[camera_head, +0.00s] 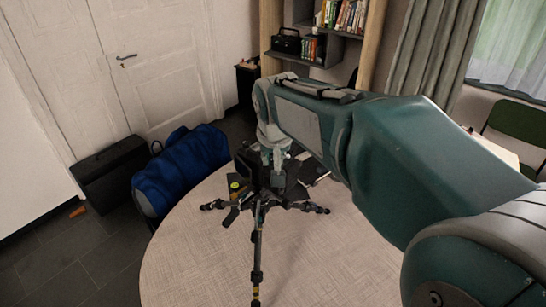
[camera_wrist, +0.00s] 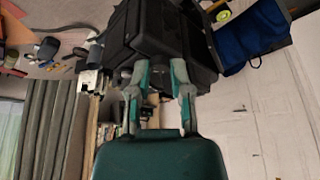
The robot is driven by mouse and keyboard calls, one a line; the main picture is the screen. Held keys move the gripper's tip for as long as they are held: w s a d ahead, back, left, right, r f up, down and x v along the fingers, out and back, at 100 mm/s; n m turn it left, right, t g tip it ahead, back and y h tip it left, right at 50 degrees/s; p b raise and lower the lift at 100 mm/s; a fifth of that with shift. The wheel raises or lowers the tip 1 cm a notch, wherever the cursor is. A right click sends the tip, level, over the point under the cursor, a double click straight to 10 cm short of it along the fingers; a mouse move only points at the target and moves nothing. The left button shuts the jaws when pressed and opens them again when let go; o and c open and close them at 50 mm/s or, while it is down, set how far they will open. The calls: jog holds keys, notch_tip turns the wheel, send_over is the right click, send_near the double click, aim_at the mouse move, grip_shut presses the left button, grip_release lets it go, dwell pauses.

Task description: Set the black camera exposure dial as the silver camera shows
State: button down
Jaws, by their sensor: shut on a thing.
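The black camera (camera_head: 244,161) sits on the tripod (camera_head: 258,215), which stands on the round table. It fills the upper middle of the wrist view as a dark body (camera_wrist: 150,28). My gripper (camera_head: 271,160) reaches down to it from above. In the wrist view its two teal fingers (camera_wrist: 158,70) end against the camera, one on either side of a dark part, which I take for the exposure dial. The dial's marks cannot be read. A pale silvery block (camera_wrist: 90,80) at the left of the wrist view may be the silver camera; its dial is not legible.
The round table (camera_head: 190,260) is bare at its front and left. Small items lie behind the tripod, partly hidden by my arm. A blue bag (camera_head: 180,165) rests at the table's left edge, with a black case (camera_head: 110,172) beyond. A shelf (camera_head: 300,55) stands behind.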

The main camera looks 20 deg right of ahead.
jog(key=shift+n, duration=0.4)
jog(key=n+y, duration=0.1)
jog(key=n, duration=0.2)
jog(key=shift+d+y, duration=0.15)
jog(key=shift+y, duration=0.15)
jog(key=shift+n+y, duration=0.7)
jog(key=shift+n, duration=1.3)
jog(key=shift+g, duration=0.3)
jog(key=c, duration=0.5)
grip_release()
jog(key=shift+c, duration=0.2)
jog(key=v, duration=1.1)
jog(key=shift+s+d+r, duration=0.15)
jog(key=shift+r, duration=0.2)
